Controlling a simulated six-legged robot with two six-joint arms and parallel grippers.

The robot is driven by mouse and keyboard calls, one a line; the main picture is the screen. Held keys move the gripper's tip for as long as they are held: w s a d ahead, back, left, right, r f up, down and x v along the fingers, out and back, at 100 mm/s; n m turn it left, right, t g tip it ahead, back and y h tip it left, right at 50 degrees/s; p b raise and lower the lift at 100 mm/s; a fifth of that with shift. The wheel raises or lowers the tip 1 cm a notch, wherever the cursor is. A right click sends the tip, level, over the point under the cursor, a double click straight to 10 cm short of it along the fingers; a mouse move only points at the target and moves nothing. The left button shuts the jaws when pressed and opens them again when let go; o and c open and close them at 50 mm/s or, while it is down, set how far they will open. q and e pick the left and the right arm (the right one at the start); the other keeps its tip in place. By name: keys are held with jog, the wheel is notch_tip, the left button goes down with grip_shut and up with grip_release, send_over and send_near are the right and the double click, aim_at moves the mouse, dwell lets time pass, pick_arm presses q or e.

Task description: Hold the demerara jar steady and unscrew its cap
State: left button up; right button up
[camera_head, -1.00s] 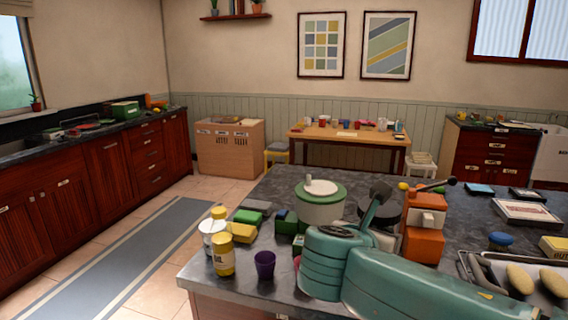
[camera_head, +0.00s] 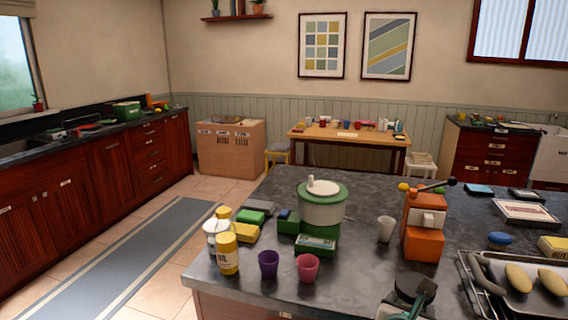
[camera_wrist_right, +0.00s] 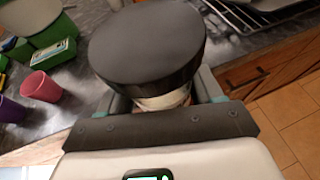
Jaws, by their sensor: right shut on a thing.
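The jar with a wide black cap (camera_head: 411,286), which I take as the demerara jar, is at the bottom edge of the head view. My right gripper (camera_head: 420,300) is beside it there, mostly cut off. In the right wrist view the black cap (camera_wrist_right: 148,42) is large and on the jar. Below it a strip of the pale jar body (camera_wrist_right: 163,99) shows between the fingers of my right gripper (camera_wrist_right: 165,104), which is shut on the body. The jar's label is hidden. My left gripper is not in view.
A purple cup (camera_head: 268,264) and a pink cup (camera_head: 307,268) stand near the counter's front edge. A white cup (camera_head: 386,229) and an orange grinder (camera_head: 424,230) stand behind the jar. A rack with a tray (camera_head: 535,300) is at right. Bare counter (camera_head: 355,265) lies left of the jar.

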jog(key=s+a+f+n+y, duration=0.1)
jog(key=s+a+f, duration=0.1)
jog(key=s+f, duration=0.1)
jog(key=s+a+f+n+t+y, duration=0.1)
jog(key=s+a+f+n+y, duration=0.1)
jog(key=f, duration=0.3)
jog(key=shift+s+a+f, duration=0.4)
jog(key=shift+s+a, duration=0.1)
jog(key=shift+s, duration=0.05)
